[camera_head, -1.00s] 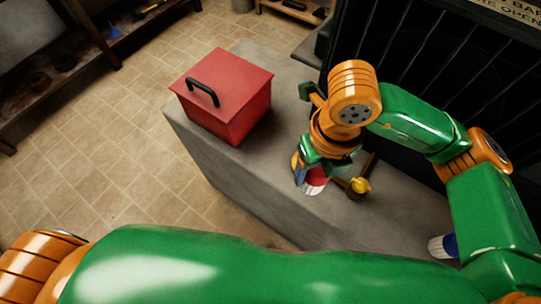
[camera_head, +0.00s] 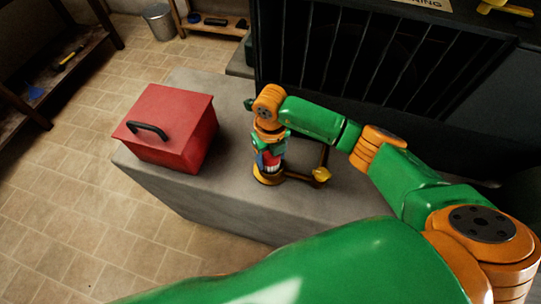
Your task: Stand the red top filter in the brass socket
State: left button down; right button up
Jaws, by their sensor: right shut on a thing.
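The red top filter (camera_head: 271,160) is in my right gripper (camera_head: 269,158), with a pale band at its lower end. It is upright or nearly so, directly over the brass socket (camera_head: 268,180) on the grey bench. Its lower end meets the socket in the picture; I cannot tell whether it is inside or just above. The gripper is shut on the filter and hides its upper part. My left gripper is not in view.
A red box (camera_head: 172,125) with a black handle stands on the grey bench (camera_head: 216,215) left of the socket. A brass fitting with a yellow top (camera_head: 321,174) and dark bars are right of the socket. A dark barred enclosure (camera_head: 370,50) rises behind.

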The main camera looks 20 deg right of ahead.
jog(key=shift+f, duration=0.25)
jog(key=shift+s+f+b, duration=0.1)
jog(key=shift+f+b, duration=0.3)
jog(key=shift+b, duration=0.05)
jog(key=o, duration=1.4)
jog(key=shift+s, duration=0.15)
jog(key=shift+o, duration=0.3)
jog(key=shift+d+f, duration=0.1)
jog(key=shift+d, duration=0.05)
jog(key=shift+s, duration=0.1)
jog(key=shift+r+p, duration=0.5)
jog(key=r, duration=0.4)
jog(key=r+b, duration=0.1)
jog(key=r, duration=0.7)
jog(key=shift+w+a+b, duration=0.2)
jog(key=shift+w+b, duration=0.15)
